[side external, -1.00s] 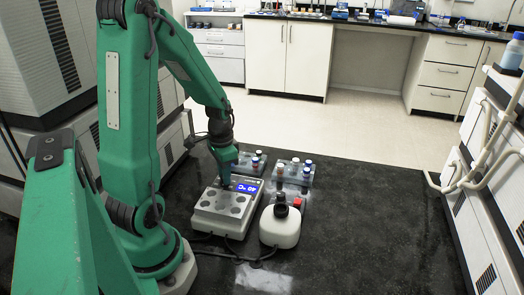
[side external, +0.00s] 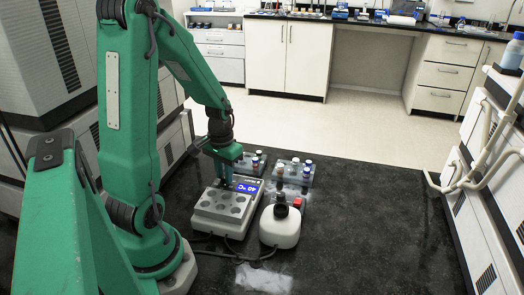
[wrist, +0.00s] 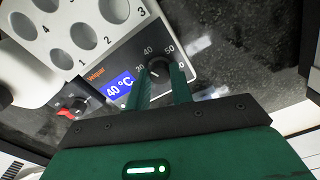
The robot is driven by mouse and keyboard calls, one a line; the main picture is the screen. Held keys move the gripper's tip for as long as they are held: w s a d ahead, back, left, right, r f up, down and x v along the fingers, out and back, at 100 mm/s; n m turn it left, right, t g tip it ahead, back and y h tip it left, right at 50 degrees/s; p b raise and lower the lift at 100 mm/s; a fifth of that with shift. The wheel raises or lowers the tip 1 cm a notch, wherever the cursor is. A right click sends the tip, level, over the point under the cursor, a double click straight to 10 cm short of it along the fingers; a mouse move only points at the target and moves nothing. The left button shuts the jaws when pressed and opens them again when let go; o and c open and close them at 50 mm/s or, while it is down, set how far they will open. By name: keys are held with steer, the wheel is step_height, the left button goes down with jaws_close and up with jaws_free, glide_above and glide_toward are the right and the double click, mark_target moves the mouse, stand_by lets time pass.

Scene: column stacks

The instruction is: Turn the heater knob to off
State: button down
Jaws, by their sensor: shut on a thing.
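The grey-white heater block (side external: 222,205) with round wells sits on the black bench. Its blue display reads 40 °C in the side external view (side external: 246,188) and in the wrist view (wrist: 119,86). The dark heater knob (wrist: 158,67) is on the black panel beside the display, with printed numbers including 30, 40 and 50 around it. My gripper (wrist: 160,72) is shut on the knob, one finger on each side. In the side external view my gripper (side external: 227,182) points down at the panel. The fingers partly hide the knob and dial, and its pointer is unclear.
A white device with a black top (side external: 281,228) stands close to the right of the heater. Racks with capped vials (side external: 293,172) stand behind. Cables lie in front. The bench to the right is clear.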

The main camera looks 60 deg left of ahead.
steer(key=n, duration=0.4)
steer(key=shift+n, duration=0.3)
steer(key=n, duration=1.4)
steer(key=shift+n, duration=0.3)
steer(key=c, duration=1.2)
jaws_free()
steer(key=shift+c, duration=0.2)
